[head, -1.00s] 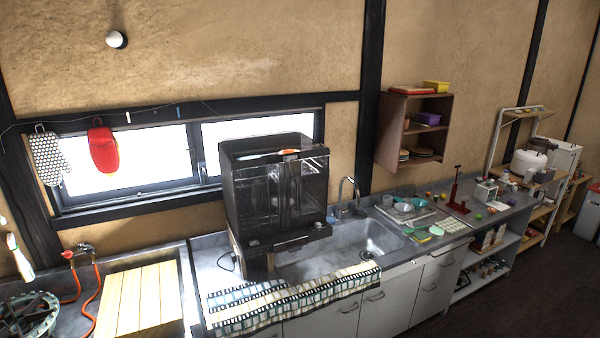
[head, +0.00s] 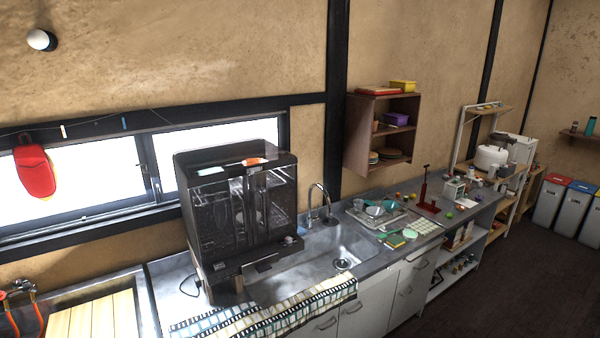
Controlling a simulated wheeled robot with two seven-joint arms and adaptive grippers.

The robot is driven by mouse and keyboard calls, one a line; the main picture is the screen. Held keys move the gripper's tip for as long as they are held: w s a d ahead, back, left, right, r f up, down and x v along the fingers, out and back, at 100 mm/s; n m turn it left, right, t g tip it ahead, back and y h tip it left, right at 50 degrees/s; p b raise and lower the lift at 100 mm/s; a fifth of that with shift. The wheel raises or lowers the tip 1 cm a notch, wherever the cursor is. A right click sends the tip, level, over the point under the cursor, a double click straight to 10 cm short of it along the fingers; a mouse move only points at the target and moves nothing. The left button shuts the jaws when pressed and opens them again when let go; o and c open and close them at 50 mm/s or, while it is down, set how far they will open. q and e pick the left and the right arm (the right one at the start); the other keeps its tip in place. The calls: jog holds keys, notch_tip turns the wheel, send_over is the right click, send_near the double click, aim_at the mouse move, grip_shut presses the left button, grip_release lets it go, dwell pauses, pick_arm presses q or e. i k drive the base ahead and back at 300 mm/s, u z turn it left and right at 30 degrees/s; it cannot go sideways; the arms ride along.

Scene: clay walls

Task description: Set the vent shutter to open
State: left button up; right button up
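No vent shutter that I can make out shows in the head view. The nearest openings in the wall are the dark-framed window panes (head: 217,150) at the left, and I cannot tell any shutter on them. Neither of my grippers is in the view.
A counter with a sink (head: 325,262) runs along the wall, with a dark dish dryer cabinet (head: 238,215) on it. A wall shelf (head: 362,140) hangs to its right. Bins (head: 552,203) stand at the far right. The dark floor (head: 520,285) at lower right is clear.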

aim_at(251, 171)
jog(key=z, duration=0.25)
jog(key=i, duration=0.7)
jog(key=u, duration=0.6)
jog(key=i, duration=0.55)
jog(key=u, duration=0.7)
